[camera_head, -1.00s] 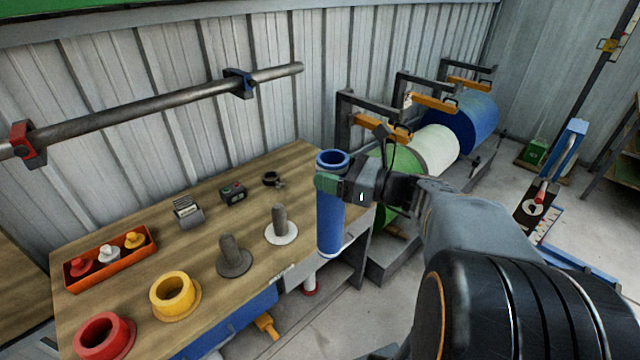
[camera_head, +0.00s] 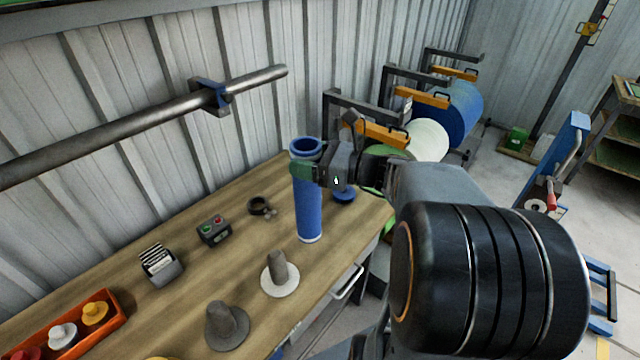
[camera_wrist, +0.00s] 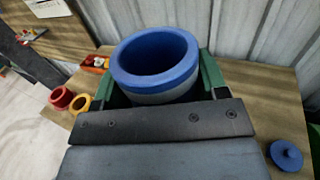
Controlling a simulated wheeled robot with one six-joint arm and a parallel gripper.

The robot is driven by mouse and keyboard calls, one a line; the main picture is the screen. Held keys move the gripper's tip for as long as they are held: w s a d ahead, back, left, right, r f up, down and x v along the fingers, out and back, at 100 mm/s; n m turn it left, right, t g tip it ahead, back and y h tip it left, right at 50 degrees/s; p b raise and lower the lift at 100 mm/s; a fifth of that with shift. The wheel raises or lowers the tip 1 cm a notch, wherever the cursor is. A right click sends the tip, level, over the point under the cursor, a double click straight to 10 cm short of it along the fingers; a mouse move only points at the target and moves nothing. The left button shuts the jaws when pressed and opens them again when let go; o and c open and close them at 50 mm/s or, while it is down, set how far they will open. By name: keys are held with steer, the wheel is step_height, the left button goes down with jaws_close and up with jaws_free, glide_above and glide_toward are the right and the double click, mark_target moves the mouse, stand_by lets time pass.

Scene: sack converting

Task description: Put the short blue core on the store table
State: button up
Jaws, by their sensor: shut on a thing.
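The short blue core (camera_head: 308,205) is an upright hollow blue tube. My gripper (camera_head: 306,171) is shut on it near its top end. In the head view the tube shows in front of the wooden table (camera_head: 240,262), its lower end over the tabletop; I cannot tell whether it touches the wood. In the wrist view the open blue rim of the core (camera_wrist: 155,52) sits between my green fingers. A small blue knobbed piece (camera_head: 344,193) lies on the table behind the gripper; it also shows in the wrist view (camera_wrist: 286,155).
On the table are a white-based grey peg (camera_head: 279,274), a dark grey peg (camera_head: 222,325), a black ring (camera_head: 260,206), a button box (camera_head: 213,230), a card holder (camera_head: 160,264) and an orange tray (camera_head: 88,333). Large rolls (camera_head: 460,112) stand at the back right.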

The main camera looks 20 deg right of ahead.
steer(key=w+d+f+p, duration=0.1)
steer(key=w+d+f, duration=0.6)
steer(key=f, duration=0.5)
steer(key=shift+w+d, duration=0.3)
steer(key=shift+w, duration=1.05)
steer(key=shift+f, duration=0.25)
steer(key=o, duration=1.5)
steer(key=b+v, duration=0.1)
steer(key=v, duration=1.1)
steer(key=shift+r+b, duration=0.1)
steer(key=shift+b, duration=0.2)
